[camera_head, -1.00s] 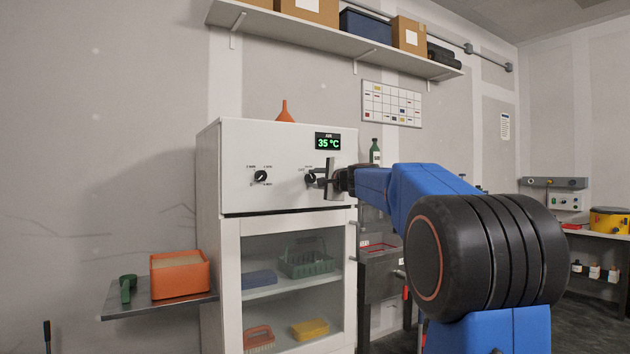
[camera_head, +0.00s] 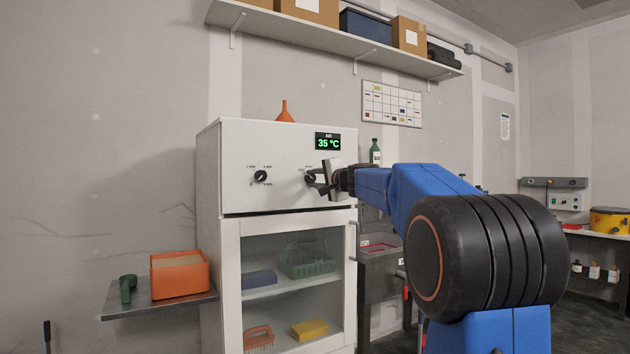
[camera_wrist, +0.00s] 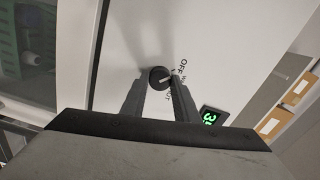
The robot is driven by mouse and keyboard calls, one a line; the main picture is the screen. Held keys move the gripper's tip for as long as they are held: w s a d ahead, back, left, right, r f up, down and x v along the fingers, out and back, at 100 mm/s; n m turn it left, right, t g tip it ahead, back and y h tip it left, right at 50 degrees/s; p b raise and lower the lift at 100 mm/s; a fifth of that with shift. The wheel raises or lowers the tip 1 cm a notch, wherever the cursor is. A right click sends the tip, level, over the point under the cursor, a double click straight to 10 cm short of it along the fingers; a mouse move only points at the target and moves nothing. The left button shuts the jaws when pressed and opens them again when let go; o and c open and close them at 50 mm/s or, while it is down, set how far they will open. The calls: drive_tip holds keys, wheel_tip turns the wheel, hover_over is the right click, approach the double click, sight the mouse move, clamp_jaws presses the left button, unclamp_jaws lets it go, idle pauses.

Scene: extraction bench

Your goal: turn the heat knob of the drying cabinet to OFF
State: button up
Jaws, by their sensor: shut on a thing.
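The drying cabinet (camera_head: 228,160) is white, with a glass door below its control panel. Its heat knob (camera_wrist: 160,77) is round and black with a pale pointer line, on the right of the panel. In the wrist view the printed word OFF is beside it, and the pointer line is turned toward that lettering; I cannot tell if it lines up exactly. My gripper (camera_wrist: 158,100) is shut on this knob, one finger on each side. In the head view my gripper (camera_head: 322,180) partly hides the knob. A display (camera_head: 328,142) reads 35 °C.
A second black knob (camera_head: 260,176) sits on the left of the panel. An orange funnel (camera_head: 285,113) stands on top of the cabinet. A side shelf (camera_head: 135,309) holds an orange bin (camera_head: 180,276) and a green scoop. A wall shelf with boxes hangs above.

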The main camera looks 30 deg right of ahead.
drive_tip(key=o, duration=1.1)
drive_tip(key=shift+f, duration=0.1)
drive_tip(key=shift+c, duration=0.2)
drive_tip(key=shift+s, duration=0.5)
drive_tip(key=s, duration=1.6)
drive_tip(key=shift+s+d, duration=0.25)
drive_tip(key=shift+d, duration=0.05)
